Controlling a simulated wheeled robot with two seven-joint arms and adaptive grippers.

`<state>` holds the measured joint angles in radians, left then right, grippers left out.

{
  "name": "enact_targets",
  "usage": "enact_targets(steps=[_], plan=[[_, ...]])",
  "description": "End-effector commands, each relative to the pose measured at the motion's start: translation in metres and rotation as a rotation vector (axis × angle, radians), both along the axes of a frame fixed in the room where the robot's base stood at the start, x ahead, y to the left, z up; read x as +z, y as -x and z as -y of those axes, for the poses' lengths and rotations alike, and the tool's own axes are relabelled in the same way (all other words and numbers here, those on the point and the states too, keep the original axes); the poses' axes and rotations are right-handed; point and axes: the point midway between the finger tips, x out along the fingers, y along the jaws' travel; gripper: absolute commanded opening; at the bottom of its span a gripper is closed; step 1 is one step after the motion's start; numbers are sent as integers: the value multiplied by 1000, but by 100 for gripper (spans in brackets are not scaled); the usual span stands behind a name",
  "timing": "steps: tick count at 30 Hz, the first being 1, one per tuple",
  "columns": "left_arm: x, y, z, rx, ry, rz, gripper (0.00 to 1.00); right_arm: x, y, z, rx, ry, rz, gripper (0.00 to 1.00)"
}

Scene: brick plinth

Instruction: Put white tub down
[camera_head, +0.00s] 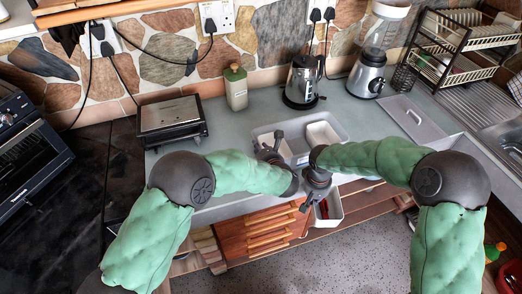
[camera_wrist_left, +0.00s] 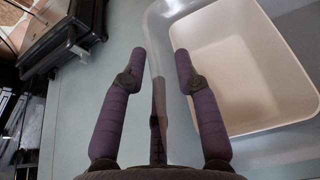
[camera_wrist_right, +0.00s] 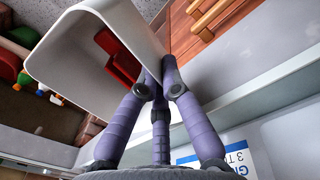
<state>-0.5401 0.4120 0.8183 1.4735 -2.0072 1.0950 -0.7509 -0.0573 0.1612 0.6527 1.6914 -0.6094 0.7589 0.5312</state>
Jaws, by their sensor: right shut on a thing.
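A white tub (camera_head: 338,207) with a red item (camera_wrist_right: 118,58) inside hangs beyond the counter's front edge in the head view. My right gripper (camera_head: 310,205) is shut on the tub's wall. In the right wrist view the tub (camera_wrist_right: 62,58) is tilted, and the right fingertips (camera_wrist_right: 156,72) pinch its edge. My left gripper (camera_head: 268,145) is open above the left side of a clear tray (camera_head: 262,134) on the counter. In the left wrist view its fingertips (camera_wrist_left: 159,51) stand apart on either side of the tray's rim (camera_wrist_left: 154,75). Contact with the rim cannot be told.
Another white container (camera_head: 325,131) sits in the clear tray. A toaster or grill (camera_head: 170,120), green bottle (camera_head: 235,88), kettle (camera_head: 302,80) and blender (camera_head: 367,75) stand behind. Wooden drawers (camera_head: 262,232) lie below the edge. A grey board (camera_head: 412,118) lies at the right.

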Motion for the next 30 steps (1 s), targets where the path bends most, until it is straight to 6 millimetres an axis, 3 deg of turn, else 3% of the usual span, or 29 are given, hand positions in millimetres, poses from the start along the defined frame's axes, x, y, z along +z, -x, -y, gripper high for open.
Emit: enact_targets(steps=[4, 7, 8, 19, 23, 30], plan=[[0, 0, 0, 0, 0, 0, 31, 0, 0, 0, 0, 0, 0, 0], [0, 0, 0, 0, 1, 0, 3, 0, 0, 0, 0, 0, 0, 0], [0, 0, 0, 0, 1, 0, 0, 0, 0, 0, 0, 0, 0, 0], [0, 0, 0, 0, 0, -1, 0, 5, -7, 10, -58, 0, 3, 0], [0, 1, 0, 0, -1, -1, 0, 15, -19, 31, -179, 0, 3, 0], [-1, 1, 0, 0, 0, -2, 0, 46, -46, 95, -539, -2, 4, 0]])
